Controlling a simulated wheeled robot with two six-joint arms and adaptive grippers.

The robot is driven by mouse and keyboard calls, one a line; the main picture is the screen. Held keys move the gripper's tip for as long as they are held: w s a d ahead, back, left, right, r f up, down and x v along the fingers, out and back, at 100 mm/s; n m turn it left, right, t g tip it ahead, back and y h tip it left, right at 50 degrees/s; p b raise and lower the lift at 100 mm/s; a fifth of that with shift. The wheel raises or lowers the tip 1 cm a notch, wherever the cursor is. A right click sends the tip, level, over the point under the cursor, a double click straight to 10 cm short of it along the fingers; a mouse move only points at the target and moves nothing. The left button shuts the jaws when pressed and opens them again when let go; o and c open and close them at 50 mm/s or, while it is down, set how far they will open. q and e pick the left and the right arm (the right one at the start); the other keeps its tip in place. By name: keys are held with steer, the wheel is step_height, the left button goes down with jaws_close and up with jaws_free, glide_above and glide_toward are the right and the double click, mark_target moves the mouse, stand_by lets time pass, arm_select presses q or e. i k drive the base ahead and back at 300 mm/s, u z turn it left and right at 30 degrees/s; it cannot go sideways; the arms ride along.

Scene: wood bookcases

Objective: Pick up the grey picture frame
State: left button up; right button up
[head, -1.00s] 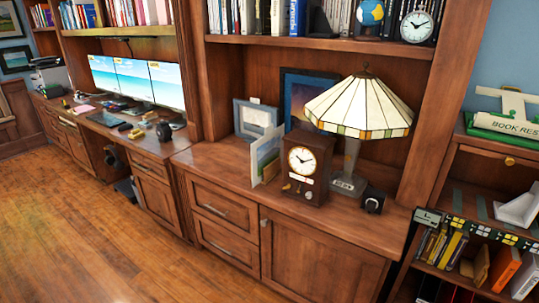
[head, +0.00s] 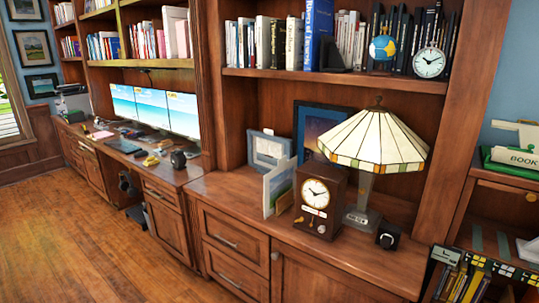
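A small grey picture frame (head: 268,148) stands at the back of the wooden cabinet top, near the left upright of the bookcase niche. A light-coloured card or frame (head: 279,185) stands in front of it and hides its lower right part. A larger dark blue picture frame (head: 318,123) leans behind, to its right. Neither of my grippers shows in the head view.
A wooden clock (head: 319,200), a stained-glass lamp (head: 371,140) and a small black object (head: 389,234) stand to the right on the cabinet top (head: 225,190). Monitors (head: 152,106) stand on the desk at left. The wooden floor (head: 70,225) at lower left is clear.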

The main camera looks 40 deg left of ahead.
mark_target(264, 150)
steer(key=u, duration=1.65)
steer(key=k, duration=1.05)
steer(key=u, duration=0.85)
steer(key=i, duration=2.15)
steer(key=z, duration=0.65)
steer(key=i, duration=1)
steer(key=z, duration=1.55)
steer(key=i, duration=0.85)
steer(key=z, duration=0.85)
